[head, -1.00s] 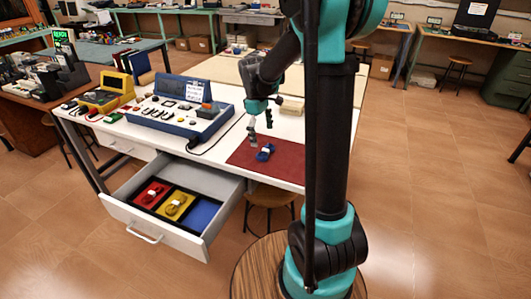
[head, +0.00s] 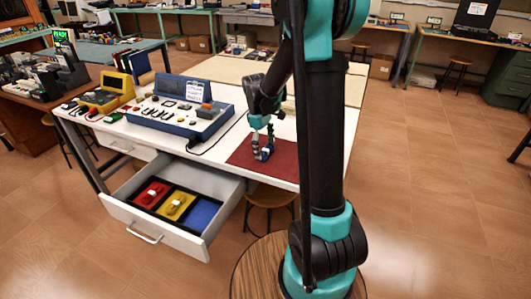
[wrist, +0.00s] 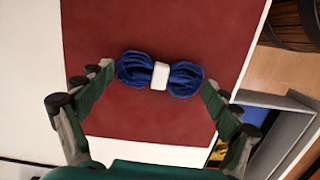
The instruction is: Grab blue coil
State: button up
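The blue coil (wrist: 186,79) is a bundle tied at its middle with a white band. It lies on the dark red mat (wrist: 120,120) on the white table. In the head view the blue coil (head: 264,155) is partly hidden by my gripper (head: 262,146). In the wrist view my gripper (wrist: 158,86) is open, with one finger near each end of the coil. I cannot tell whether the fingers touch it.
An open drawer (head: 215,237) below the table holds a red section (head: 140,196), a yellow section (head: 184,212) and an empty blue section (head: 203,213). A blue device (head: 195,125) stands left of the mat. A stool (head: 268,197) is under the table.

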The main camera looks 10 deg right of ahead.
jog(key=c, duration=0.3)
